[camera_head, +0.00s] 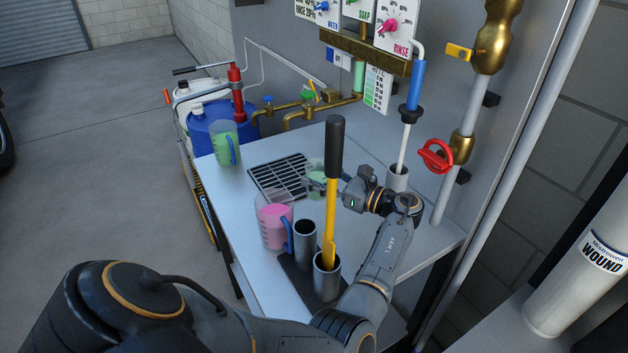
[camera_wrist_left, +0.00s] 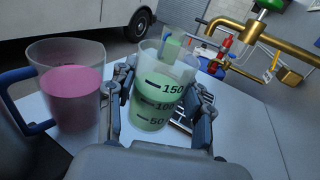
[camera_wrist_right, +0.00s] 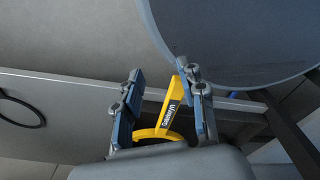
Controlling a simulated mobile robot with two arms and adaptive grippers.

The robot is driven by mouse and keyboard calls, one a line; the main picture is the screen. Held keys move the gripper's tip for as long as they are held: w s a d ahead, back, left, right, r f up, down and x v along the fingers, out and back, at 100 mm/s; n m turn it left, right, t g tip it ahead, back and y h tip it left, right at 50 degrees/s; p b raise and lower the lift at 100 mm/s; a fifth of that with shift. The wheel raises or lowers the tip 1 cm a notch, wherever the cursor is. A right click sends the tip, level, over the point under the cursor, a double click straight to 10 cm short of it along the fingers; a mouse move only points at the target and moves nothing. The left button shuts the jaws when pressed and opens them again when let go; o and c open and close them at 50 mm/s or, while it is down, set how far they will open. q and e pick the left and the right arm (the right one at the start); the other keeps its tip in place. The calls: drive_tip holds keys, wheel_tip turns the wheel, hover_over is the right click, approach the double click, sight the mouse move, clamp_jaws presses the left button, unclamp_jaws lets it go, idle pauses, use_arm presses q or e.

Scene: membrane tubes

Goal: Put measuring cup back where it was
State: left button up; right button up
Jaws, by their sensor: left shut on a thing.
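A clear measuring cup with green liquid (camera_wrist_left: 158,95) is between the fingers of my left gripper (camera_wrist_left: 160,108), which is shut on it. In the head view this cup (camera_head: 315,172) is upright or nearly so at the right end of the drain grate, partly hidden by the yellow-shafted tool; I cannot tell whether it touches the counter. My left gripper (camera_head: 328,186) reaches it from the right. My right gripper (camera_wrist_right: 165,112) is open, with its fingers apart, and shows only in the right wrist view. A yellow labelled part (camera_wrist_right: 172,103) appears between and beyond its fingers.
A cup with pink liquid (camera_head: 272,222) stands near the counter's front edge. Another green cup (camera_head: 225,145) stands at the far left by a blue drum (camera_head: 210,128). Grey tube holders (camera_head: 306,246), the black-handled yellow tool (camera_head: 331,185) and brass taps (camera_head: 300,118) surround the grate (camera_head: 275,180).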

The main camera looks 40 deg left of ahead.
sight(319, 198)
use_arm(q)
wheel_tip(319, 198, down, 4)
drive_tip(key=shift+d+r, duration=0.15)
drive_tip(key=shift+r, duration=0.1)
wheel_tip(319, 198, down, 3)
drive_tip(key=shift+f, duration=0.65)
use_arm(e)
drive_tip(key=shift+s+d+f, duration=0.2)
use_arm(q)
drive_tip(key=shift+f+b, duration=0.15)
drive_tip(key=shift+b, duration=0.25)
drive_tip(key=o, duration=1.3)
use_arm(e)
drive_tip(key=shift+d+f, duration=0.15)
drive_tip(key=shift+d, duration=0.35)
